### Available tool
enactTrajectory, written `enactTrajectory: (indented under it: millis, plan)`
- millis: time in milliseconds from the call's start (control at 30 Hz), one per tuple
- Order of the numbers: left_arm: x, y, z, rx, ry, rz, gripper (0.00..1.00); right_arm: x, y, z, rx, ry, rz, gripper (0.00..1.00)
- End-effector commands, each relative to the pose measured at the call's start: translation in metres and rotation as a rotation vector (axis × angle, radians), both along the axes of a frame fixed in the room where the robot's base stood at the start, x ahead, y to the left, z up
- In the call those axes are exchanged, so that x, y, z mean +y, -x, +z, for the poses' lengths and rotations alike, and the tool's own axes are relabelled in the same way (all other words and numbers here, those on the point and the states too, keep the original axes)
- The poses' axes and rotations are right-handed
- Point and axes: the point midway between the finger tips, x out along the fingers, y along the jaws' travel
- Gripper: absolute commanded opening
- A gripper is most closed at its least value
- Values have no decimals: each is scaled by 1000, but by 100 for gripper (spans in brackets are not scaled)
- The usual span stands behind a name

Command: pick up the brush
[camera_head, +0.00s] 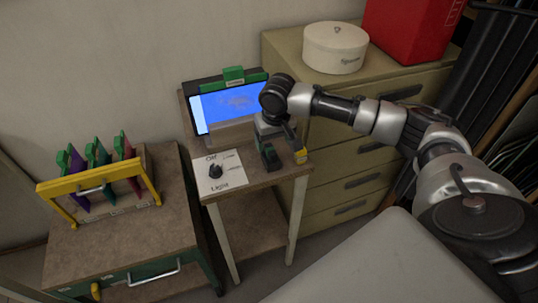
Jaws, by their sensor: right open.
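My right gripper (283,154) hangs over the small wooden table (262,178), pointing down, with its fingers apart. A dark green piece shows at its left finger and a small yellow piece at its right finger; I cannot tell whether these belong to the gripper or to something on the table. I cannot make out a brush for certain. Several upright tools with green tops and purple, green and red parts (97,165) stand in a yellow-framed rack (68,186) at the left, well away from the gripper. My left gripper is out of view.
A blue screen (230,103) stands at the back of the small table, and a light-switch panel (217,176) with a black knob lies at its front left. A drawer cabinet (350,163) behind my right arm bears a round white box (335,48) and a red container (412,28).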

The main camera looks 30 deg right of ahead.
Motion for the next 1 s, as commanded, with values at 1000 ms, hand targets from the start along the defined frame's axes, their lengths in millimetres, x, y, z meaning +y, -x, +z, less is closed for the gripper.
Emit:
enactTrajectory:
  millis: [1000]
  plan:
    - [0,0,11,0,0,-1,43,7,-4,-68,-2,0,2,52]
